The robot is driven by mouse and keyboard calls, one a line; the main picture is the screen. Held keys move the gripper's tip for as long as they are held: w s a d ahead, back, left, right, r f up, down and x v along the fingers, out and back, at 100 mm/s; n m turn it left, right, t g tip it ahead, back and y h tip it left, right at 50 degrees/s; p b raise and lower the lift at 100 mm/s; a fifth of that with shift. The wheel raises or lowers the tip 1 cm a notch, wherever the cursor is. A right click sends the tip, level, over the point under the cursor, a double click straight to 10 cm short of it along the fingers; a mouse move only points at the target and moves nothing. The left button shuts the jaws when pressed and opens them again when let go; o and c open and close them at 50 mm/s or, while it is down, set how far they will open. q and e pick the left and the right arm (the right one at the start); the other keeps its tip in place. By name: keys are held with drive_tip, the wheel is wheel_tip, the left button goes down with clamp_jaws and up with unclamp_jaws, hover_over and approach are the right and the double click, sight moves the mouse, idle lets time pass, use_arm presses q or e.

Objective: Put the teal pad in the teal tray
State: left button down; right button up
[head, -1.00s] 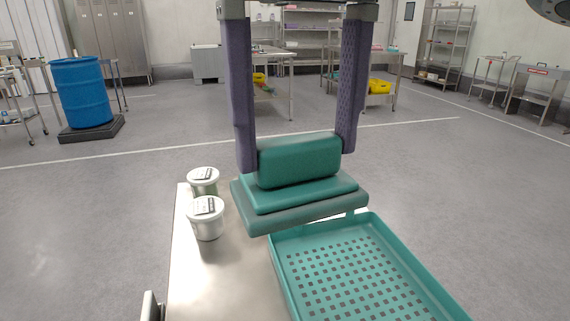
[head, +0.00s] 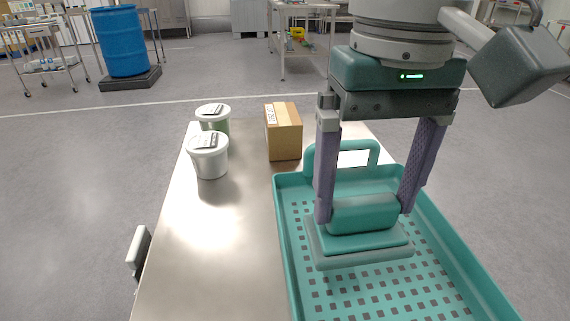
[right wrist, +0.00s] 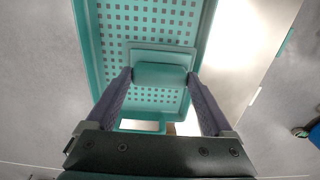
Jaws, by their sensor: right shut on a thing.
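The teal pad (head: 362,237) has a raised block on a flat, grey-edged base. My right gripper (head: 364,207) is shut on the raised block, one purple finger on each side. The pad is over the far half of the teal tray (head: 284,222), inside its rim as seen from above. I cannot tell whether its base touches the perforated floor. In the right wrist view the pad (right wrist: 160,76) sits between the fingertips (right wrist: 160,76), with the tray (right wrist: 90,60) around it. My left gripper is not in view.
The metal table (head: 225,240) is bare left of the tray. Two white lidded tubs (head: 209,155) and a cardboard box (head: 284,131) stand at its far side. The tray's upright handle (head: 312,158) rises at its far end. A blue barrel (head: 124,42) stands on the floor beyond.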

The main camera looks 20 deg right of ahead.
sight(360, 227)
wheel_tip(360, 227, down, 4)
drive_tip(key=shift+f+b, duration=0.1)
drive_tip(key=shift+b, duration=0.45)
drive_tip(key=shift+f, duration=0.35)
drive_tip(key=o, duration=1.5)
drive_tip(key=shift+c, duration=0.2)
